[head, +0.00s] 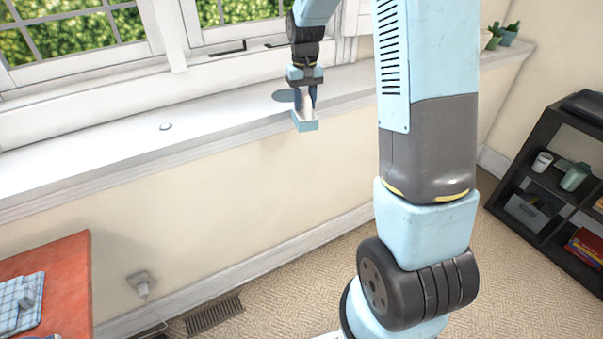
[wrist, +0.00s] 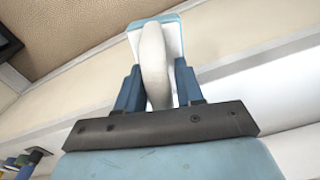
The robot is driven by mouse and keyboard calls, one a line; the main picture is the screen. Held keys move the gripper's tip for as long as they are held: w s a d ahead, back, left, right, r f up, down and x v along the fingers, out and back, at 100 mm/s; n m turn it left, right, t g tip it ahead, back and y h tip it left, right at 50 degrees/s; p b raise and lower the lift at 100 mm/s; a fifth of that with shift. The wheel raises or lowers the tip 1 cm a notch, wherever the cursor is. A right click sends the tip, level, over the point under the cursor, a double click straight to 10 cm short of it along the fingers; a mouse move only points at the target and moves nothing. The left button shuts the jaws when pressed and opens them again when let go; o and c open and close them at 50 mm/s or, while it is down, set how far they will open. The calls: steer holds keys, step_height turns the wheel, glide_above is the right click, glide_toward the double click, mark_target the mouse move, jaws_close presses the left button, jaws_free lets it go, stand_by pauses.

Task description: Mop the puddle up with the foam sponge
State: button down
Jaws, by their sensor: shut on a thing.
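My gripper (head: 306,98) has its dark blue fingers shut on the white handle of the foam sponge (head: 304,124). The sponge has a light blue block and hangs at the sill's front edge, with the wall below behind it. In the wrist view the white handle of the sponge (wrist: 153,62) stands between the fingers of my gripper (wrist: 158,85), with the light blue edge beyond. A flat grey-blue oval patch (head: 283,95), which looks like the puddle, lies on the white window sill (head: 215,115), just left of and behind my gripper. Whether the sponge touches the sill is unclear.
A small shiny round thing (head: 165,126) lies on the sill farther left. Potted plants (head: 508,38) stand at its far right end. A red table (head: 62,280) with a checked cloth is at lower left. A dark shelf (head: 545,185) stands at right. Much of the sill is clear.

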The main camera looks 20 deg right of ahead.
steer(key=shift+r, duration=3.8)
